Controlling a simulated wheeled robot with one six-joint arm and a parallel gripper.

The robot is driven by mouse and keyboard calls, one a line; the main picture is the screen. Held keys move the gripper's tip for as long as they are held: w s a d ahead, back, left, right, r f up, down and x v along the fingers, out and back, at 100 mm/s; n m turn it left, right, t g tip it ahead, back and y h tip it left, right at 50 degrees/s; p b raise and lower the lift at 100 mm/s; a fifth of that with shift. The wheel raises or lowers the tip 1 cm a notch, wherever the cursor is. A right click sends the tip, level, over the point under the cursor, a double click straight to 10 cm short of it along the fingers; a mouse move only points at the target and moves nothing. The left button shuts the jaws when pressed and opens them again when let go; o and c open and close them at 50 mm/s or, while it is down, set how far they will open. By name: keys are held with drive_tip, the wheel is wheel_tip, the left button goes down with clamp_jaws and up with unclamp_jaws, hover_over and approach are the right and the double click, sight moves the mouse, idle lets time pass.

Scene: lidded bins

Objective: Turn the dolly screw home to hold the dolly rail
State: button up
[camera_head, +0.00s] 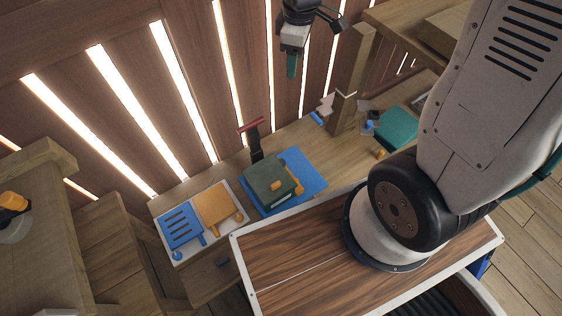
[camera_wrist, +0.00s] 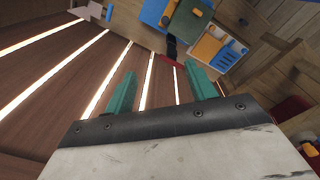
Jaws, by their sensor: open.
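My gripper (camera_head: 291,65) hangs high in front of the slatted wall, well apart from everything on the bench. Its two teal fingers are apart and empty in the wrist view (camera_wrist: 163,82). I cannot tell which parts are the dolly screw and dolly rail.
A white tray (camera_head: 166,208) holds a blue slotted piece (camera_head: 181,228) and an orange piece (camera_head: 214,203), left of the green bin. A teal block (camera_head: 398,126) and small parts lie right of a wooden post (camera_head: 351,80). The slatted wall (camera_head: 120,40) closes the back.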

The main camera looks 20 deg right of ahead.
drive_tip(key=w+a+f+n, duration=0.1)
drive_tip(key=w+f+n, duration=0.2)
drive_tip(key=f, duration=0.6)
drive_tip(key=w+a+f+n, duration=0.1)
drive_tip(key=w+f+n, duration=0.2)
drive_tip(key=f, duration=0.5)
drive_tip(key=n, duration=0.7)
approach(281, 162)
drive_tip(key=shift+g, duration=0.4)
drive_tip(key=f, duration=1)
drive_tip(key=shift+w, duration=0.35)
